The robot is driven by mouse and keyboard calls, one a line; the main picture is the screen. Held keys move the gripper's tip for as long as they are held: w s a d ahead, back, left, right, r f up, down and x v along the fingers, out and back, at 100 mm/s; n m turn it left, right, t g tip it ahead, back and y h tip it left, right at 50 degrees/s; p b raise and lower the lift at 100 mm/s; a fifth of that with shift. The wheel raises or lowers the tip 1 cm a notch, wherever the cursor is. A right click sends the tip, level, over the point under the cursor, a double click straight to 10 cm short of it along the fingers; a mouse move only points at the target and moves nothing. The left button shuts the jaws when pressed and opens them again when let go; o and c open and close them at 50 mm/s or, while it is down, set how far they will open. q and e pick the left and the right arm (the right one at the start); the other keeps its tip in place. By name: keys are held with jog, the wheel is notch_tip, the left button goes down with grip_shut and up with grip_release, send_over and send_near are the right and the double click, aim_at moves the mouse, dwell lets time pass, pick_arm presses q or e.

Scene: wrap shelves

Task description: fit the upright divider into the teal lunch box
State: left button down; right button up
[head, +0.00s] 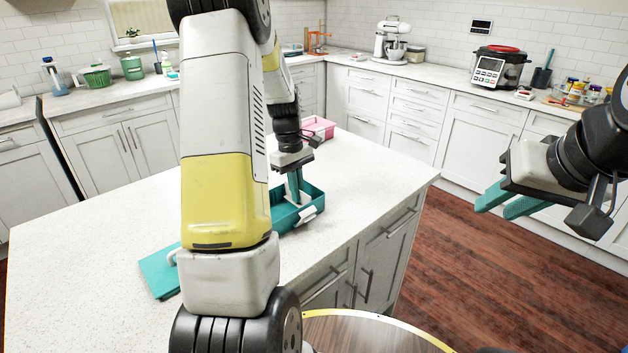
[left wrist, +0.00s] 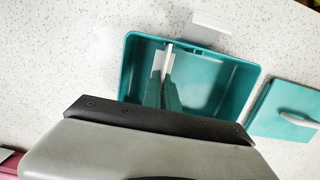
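The teal lunch box (head: 315,190) sits open on the island counter, with a white latch (head: 307,214) on its near side. In the left wrist view its floor (left wrist: 207,85) and walls show. My left gripper (head: 296,190) points down into the box, its teal fingers (left wrist: 161,92) close together around the white upright divider (left wrist: 157,62). The divider stands inside the box, left of its middle in the left wrist view. My gripper hides its lower part, so I cannot tell whether it is seated. My right gripper (head: 507,200) is open and empty, away from the counter.
A teal lid (head: 158,272) with a white handle lies on the counter beside the box, partly hidden by my left arm. A pink box (head: 318,127) stands behind. The counter's right edge is close to the lunch box. Free counter lies at the front left.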

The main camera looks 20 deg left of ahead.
pick_arm(q)
jog(key=shift+f, duration=0.75)
jog(key=c, duration=1.6)
grip_release()
jog(key=r, duration=0.5)
jog(key=a+r, duration=0.1)
jog(key=r, duration=0.1)
jog(key=shift+w+r, duration=0.3)
jog(key=shift+r, duration=0.05)
jog(key=s+d+r+m+t, duration=0.2)
jog(key=s+d+r+m, duration=0.2)
jog(key=s, duration=0.3)
jog(key=s+d+r+m+t, duration=0.2)
jog(key=s+d+r+m, duration=0.2)
jog(key=s, duration=0.3)
jog(key=s+d+r+m+t, duration=0.3)
jog(key=s+d+r+m, duration=0.1)
jog(key=s+d+r, duration=0.1)
jog(key=shift+s+r+m+h, duration=0.15)
jog(key=shift+s+r, duration=0.25)
jog(key=shift+s, duration=0.3)
jog(key=shift+s+r+m+h, duration=0.15)
jog(key=shift+s+r, duration=0.2)
jog(key=shift+s, duration=0.35)
